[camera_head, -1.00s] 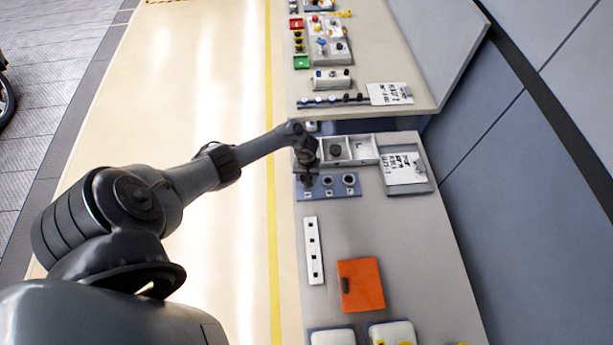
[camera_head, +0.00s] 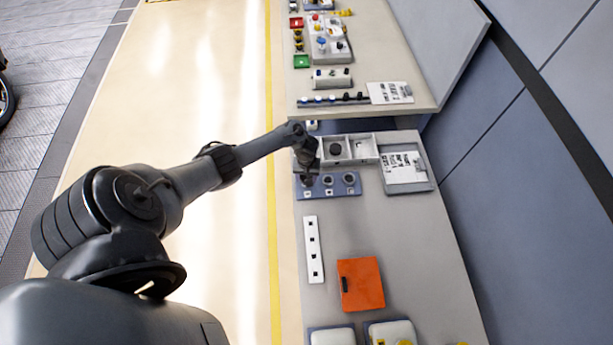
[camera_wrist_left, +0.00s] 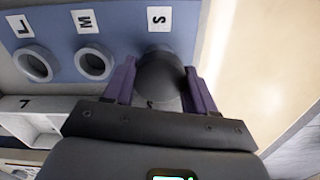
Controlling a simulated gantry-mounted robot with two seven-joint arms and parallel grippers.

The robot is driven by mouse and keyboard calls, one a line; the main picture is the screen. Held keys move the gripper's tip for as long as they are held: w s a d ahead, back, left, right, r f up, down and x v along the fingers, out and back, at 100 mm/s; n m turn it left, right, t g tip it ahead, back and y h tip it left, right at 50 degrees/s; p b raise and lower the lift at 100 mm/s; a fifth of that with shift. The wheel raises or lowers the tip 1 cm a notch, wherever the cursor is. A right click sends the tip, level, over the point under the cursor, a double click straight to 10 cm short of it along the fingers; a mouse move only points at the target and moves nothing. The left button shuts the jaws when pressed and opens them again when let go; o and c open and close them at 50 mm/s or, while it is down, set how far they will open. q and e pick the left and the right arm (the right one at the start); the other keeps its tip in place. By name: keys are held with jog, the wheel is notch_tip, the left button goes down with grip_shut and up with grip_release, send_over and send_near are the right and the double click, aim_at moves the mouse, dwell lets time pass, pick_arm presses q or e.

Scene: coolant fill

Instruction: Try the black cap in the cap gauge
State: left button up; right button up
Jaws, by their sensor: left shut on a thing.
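The cap gauge is a blue plate (camera_head: 328,191) on the bench with ring sockets in a row. In the left wrist view the blue plate (camera_wrist_left: 118,43) carries the labels L, M and S. The L ring (camera_wrist_left: 33,64) and the M ring (camera_wrist_left: 94,63) are empty. My left gripper (camera_head: 308,178) is over the ring nearest the bench edge. In the wrist view its purple fingers (camera_wrist_left: 159,76) are shut on the black cap (camera_wrist_left: 160,73), which is at the S place. The cap covers the S socket, so I cannot tell whether it is seated. My right gripper is not in view.
A pale divided tray (camera_head: 363,150) lies just behind the gauge, with a dark round piece (camera_head: 335,149) in one compartment. A sheet on a grey tray (camera_head: 425,185) lies to the right. A white strip (camera_head: 313,250) and an orange box (camera_head: 360,285) lie nearer, with clear bench between.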

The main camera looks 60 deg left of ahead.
pick_arm(q)
jog(key=shift+f, duration=0.25)
jog(key=o, duration=1.1)
jog(key=shift+r, duration=0.5)
notch_tip(320, 180, up, 10)
jog(key=p, duration=0.3)
jog(key=shift+p, duration=0.3)
